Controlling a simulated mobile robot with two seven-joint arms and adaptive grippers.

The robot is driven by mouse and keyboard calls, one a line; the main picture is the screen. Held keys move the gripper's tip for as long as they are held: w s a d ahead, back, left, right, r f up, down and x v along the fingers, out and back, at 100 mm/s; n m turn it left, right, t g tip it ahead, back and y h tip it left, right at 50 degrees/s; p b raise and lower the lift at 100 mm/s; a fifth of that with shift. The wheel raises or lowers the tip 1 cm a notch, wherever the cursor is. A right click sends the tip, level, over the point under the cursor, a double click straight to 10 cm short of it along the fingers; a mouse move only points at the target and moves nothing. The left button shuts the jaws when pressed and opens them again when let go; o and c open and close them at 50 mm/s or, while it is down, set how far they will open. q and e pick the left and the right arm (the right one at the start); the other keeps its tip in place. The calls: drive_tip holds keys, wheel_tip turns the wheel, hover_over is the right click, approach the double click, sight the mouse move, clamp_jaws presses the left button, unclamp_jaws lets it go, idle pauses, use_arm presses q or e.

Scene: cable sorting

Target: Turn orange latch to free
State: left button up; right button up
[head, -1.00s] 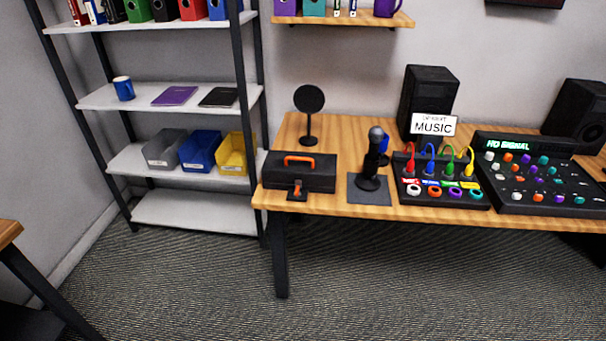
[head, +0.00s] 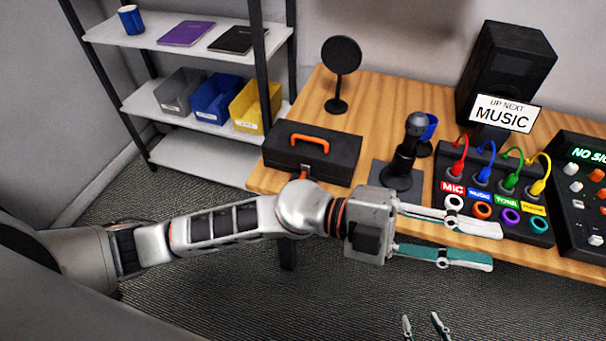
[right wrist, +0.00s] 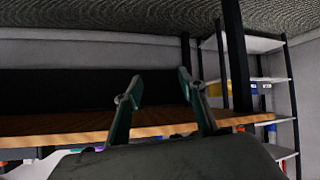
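A black case (head: 338,160) with an orange handle (head: 310,138) sits at the left end of the wooden table. The orange latch (head: 304,173) is on its front; only a small part shows above my left arm, which hides the rest. I cannot tell the latch's angle. My left gripper (head: 495,247) is open and empty, pointing right, to the right of the case and in front of the socket box. My right gripper (head: 421,318) shows only its fingertips at the bottom edge. In the right wrist view my right gripper (right wrist: 160,78) is open and empty near the table edge.
A microphone (head: 408,150) stands right of the case. A socket box (head: 520,222) with coloured cables, a mixer (head: 585,180) and a speaker (head: 505,70) lie further right. A shelf (head: 190,150) with bins stands left. Floor in front is clear.

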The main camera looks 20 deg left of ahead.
use_arm(q)
drive_tip(key=s+a+f+m+g+y, duration=0.2)
drive_tip(key=s+f+m+g+y, duration=0.2)
drive_tip(key=f+m+y, duration=0.3)
drive_tip(key=w+a+f+t+y+b, duration=0.1)
drive_tip(key=w+a+f+t+y, duration=0.15)
drive_tip(key=a+f, duration=0.2)
drive_tip(key=w+a+f+t+y, duration=0.1)
drive_tip(key=w+a+f+y, duration=0.2)
drive_tip(key=f, duration=0.2)
drive_tip(key=w+a+n+t+y+b, duration=0.1)
drive_tip(key=w+a+n+t+y, duration=0.45)
drive_tip(key=w+a, duration=1.5)
drive_tip(key=f+m, duration=0.1)
drive_tip(key=f, duration=0.1)
drive_tip(key=f+m+y, duration=0.1)
drive_tip(key=f, duration=0.1)
drive_tip(key=f+m+t+y+b, duration=0.1)
drive_tip(key=shift+w+a+f, duration=0.35)
drive_tip(key=shift+w+f, duration=0.05)
use_arm(e)
drive_tip(key=shift+s+d+f, duration=0.1)
drive_tip(key=shift+d+f, duration=0.05)
drive_tip(key=shift+f, duration=0.45)
drive_tip(key=shift+s+d+f, duration=0.1)
drive_tip(key=shift+f, duration=0.5)
drive_tip(key=shift+w, duration=0.1)
